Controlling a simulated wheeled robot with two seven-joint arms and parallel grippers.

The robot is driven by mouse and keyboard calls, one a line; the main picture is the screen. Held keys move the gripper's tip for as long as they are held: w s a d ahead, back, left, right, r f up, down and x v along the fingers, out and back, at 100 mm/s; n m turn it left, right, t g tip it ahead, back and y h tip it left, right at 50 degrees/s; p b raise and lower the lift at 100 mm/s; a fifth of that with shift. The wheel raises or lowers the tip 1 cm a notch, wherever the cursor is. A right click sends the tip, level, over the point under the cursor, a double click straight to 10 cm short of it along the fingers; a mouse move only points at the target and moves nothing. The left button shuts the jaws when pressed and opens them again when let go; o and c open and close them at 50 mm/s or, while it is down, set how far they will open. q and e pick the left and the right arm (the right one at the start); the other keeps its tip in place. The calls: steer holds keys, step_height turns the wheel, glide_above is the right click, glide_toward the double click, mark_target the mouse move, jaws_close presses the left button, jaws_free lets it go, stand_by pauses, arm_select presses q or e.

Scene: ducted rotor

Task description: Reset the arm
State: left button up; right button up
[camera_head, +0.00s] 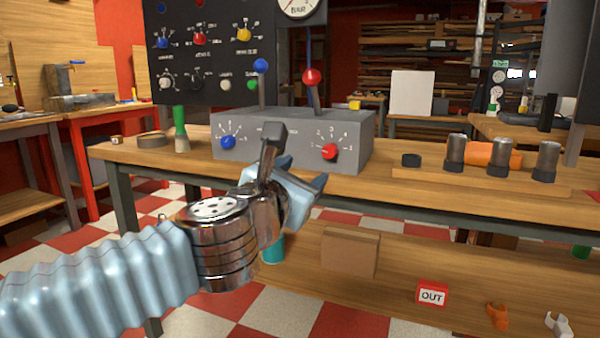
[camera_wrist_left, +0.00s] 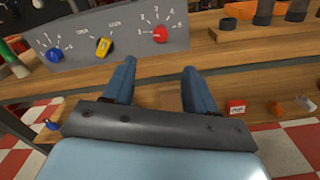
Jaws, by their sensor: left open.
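My left arm comes in from the left in the head view, with a ribbed light-blue sleeve and a dark metal wrist. My left gripper (camera_head: 300,185) is in front of the workbench, below the grey control box. In the left wrist view the gripper (camera_wrist_left: 157,75) shows two blue fingers spread apart with nothing between them. The fingers point toward the bench edge, apart from the box. The right gripper is in neither view.
The grey control box (camera_head: 225,130) with blue, yellow and red knobs stands on the wooden workbench (camera_head: 400,185). Dark cylinders (camera_head: 500,160) stand on a board at right. Free floor lies in front.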

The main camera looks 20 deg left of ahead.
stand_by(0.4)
arm_select(q)
steer(key=w+d+f+m+g, duration=0.1)
steer(key=w+f+m+g, duration=0.3)
steer(key=f, duration=0.8)
steer(key=w+f+m+g, duration=0.1)
steer(key=w+f+m, duration=0.3)
steer(key=f, duration=0.8)
steer(key=w+d+f+m+g, duration=0.15)
steer(key=f+m, duration=0.45)
steer(key=f, duration=0.6)
steer(key=s+f+m+g+h, duration=0.1)
steer(key=s+f+m+g, duration=0.35)
steer(key=f, duration=0.75)
steer(key=s+f+m+g+h, duration=0.15)
steer(key=s+f+m, duration=0.45)
steer(key=f, duration=0.6)
steer(key=s+d+f+m+g, duration=0.35)
steer(key=s+f, duration=0.55)
steer(key=s, duration=0.3)
step_height(320, 180, up, 13)
steer(key=s+m+g+h+p, duration=0.1)
steer(key=s+p, duration=0.1)
steer(key=p, duration=1.1)
steer(key=shift+m, duration=0.4)
